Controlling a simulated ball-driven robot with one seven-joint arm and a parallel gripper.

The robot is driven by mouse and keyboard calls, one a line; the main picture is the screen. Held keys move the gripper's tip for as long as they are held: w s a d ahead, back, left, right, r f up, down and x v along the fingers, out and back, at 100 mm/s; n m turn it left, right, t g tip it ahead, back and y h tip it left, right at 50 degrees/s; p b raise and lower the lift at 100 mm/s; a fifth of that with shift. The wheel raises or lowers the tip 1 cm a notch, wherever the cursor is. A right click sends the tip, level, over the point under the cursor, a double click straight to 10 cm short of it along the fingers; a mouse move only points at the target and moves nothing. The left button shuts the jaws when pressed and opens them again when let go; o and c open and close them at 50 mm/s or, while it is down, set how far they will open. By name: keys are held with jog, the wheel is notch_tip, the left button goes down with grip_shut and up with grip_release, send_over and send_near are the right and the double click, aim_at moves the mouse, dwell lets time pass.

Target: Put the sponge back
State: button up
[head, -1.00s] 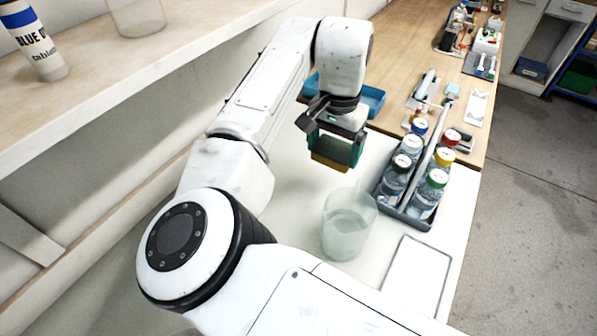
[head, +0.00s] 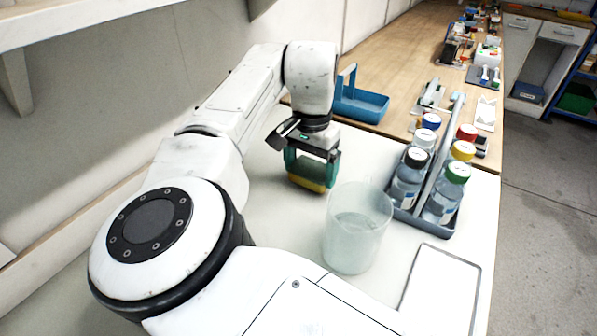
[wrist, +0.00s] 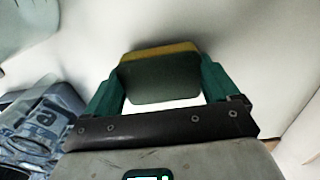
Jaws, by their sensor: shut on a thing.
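The sponge (head: 307,182) is yellow on one face and dark green on the other. In the head view it hangs between the fingers of my gripper (head: 311,172), above the white bench top. In the wrist view, the sponge (wrist: 160,78) sits between the two green fingers of my gripper (wrist: 162,92), which are shut on its sides. The blue caddy (head: 362,104) with an upright handle stands behind my gripper, to its right, on the wooden bench. It looks empty from here. Whether the sponge touches the bench top cannot be told.
A clear beaker (head: 357,238) with liquid stands right and in front of my gripper. A grey-blue carrier (head: 440,223) with several capped bottles is further right. A white tray (head: 441,290) lies at the front right. The white top (head: 365,158) between gripper and caddy is clear.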

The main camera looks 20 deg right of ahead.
aim_at(298, 164)
jog(key=w+a+b, duration=0.1)
jog(key=w+f+b, duration=0.1)
jog(key=shift+w+a+f+b, duration=0.1)
jog(key=shift+w+a+b, duration=0.1)
jog(key=shift+a+b, duration=0.2)
jog(key=o, duration=0.8)
jog(key=shift+f, duration=0.1)
jog(key=shift+c, duration=0.2)
notch_tip(298, 164, up, 8)
jog(key=shift+f, duration=0.15)
jog(key=shift+d, duration=0.1)
